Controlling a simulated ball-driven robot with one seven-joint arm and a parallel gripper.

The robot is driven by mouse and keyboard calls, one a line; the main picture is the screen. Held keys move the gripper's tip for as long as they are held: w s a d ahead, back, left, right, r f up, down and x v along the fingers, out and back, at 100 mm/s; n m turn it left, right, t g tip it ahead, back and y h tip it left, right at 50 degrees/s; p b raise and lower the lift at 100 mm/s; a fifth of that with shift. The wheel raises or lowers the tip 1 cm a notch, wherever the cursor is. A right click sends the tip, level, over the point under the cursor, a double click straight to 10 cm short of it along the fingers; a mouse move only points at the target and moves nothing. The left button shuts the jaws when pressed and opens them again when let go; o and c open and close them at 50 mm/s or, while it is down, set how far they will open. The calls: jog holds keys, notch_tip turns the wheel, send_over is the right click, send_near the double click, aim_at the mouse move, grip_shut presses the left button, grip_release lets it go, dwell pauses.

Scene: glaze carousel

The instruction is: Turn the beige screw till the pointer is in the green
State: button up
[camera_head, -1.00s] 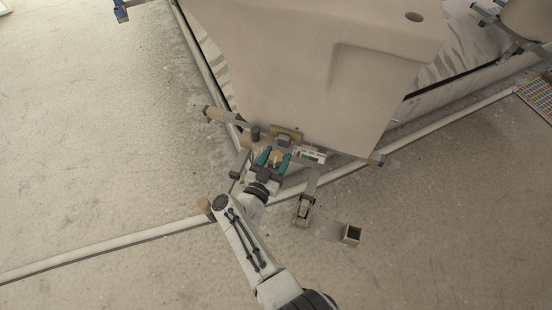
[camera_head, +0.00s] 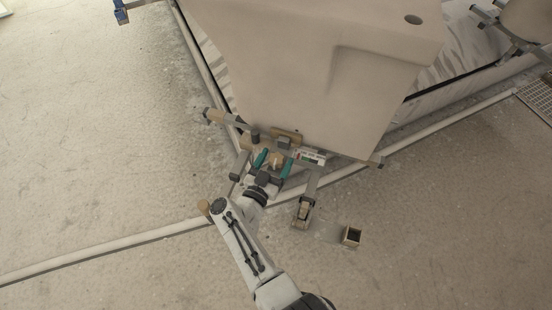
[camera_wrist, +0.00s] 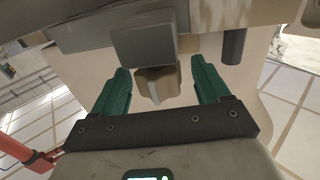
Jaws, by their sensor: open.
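The beige screw (camera_head: 276,160) sticks out toward me at the low corner of the big beige housing. In the wrist view its winged head (camera_wrist: 157,86) shows between the two teal fingers, with a gap on each side. My gripper (camera_head: 274,162) is open around the screw; in the wrist view the gripper (camera_wrist: 160,66) holds nothing. A white gauge strip (camera_head: 311,156) with red and green parts sits right of the screw. Its pointer is too small to read, and the gauge is not seen in the wrist view.
A grey block (camera_wrist: 143,46) sits just beyond the screw, and a dark peg (camera_wrist: 233,46) hangs to its right. A small open box (camera_head: 351,235) stands on the floor at right. The floor at left is clear.

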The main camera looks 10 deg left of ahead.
jog(key=p+v, duration=0.3)
jog(key=v, duration=0.7)
jog(key=shift+s, duration=0.15)
